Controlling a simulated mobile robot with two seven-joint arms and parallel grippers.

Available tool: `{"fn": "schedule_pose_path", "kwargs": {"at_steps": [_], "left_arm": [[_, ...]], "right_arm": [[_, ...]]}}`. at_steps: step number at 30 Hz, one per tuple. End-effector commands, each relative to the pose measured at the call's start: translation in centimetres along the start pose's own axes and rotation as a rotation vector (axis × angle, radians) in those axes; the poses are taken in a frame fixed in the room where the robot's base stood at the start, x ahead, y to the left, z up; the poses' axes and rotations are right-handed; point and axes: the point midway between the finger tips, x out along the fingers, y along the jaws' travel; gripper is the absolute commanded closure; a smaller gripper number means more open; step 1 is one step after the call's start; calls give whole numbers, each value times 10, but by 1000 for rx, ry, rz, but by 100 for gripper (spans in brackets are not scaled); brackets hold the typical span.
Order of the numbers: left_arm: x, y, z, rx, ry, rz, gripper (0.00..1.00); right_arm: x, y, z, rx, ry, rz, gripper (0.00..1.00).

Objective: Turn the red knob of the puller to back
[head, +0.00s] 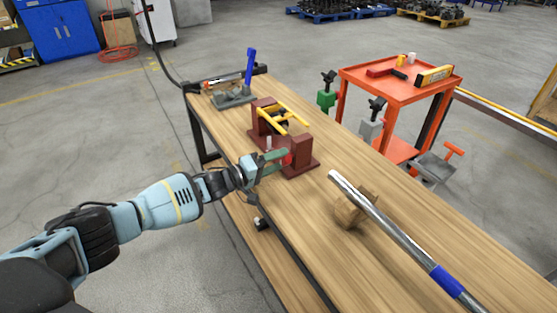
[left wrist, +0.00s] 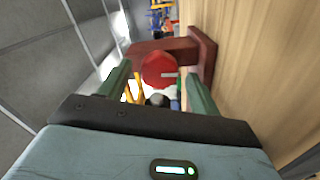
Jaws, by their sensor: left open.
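The puller (head: 303,158) is a dark red-brown frame with yellow bars, standing on the wooden table. Its red knob (head: 287,159) is at the near end, partly hidden by my left gripper in the head view. In the left wrist view the red knob (left wrist: 159,70) is a red disc with a pale mark, in front of the brown end block (left wrist: 200,55). My left gripper (head: 278,163) is open, with its green fingers on either side of the knob; I cannot tell whether they touch it. My right gripper is not in view.
A grey vise with a blue handle (head: 250,66) stands at the table's far end. A metal pipe with a blue band (head: 447,280) lies across a wooden block (head: 352,212) on the right. An orange cart (head: 405,90) with tools stands beyond the table.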

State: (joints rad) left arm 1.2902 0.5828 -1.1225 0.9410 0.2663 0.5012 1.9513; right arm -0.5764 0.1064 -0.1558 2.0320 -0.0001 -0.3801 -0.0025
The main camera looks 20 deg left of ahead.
Motion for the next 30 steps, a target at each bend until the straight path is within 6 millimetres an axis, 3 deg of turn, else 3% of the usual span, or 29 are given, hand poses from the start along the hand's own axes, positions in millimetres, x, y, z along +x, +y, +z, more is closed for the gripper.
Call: {"fn": "schedule_pose_path", "kwargs": {"at_steps": [12, 30], "left_arm": [[-61, 0, 0, 0, 0, -1, 37], [-68, 0, 0, 0, 0, 0, 37]], "right_arm": [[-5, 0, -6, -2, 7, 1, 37], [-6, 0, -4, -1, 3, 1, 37]]}}
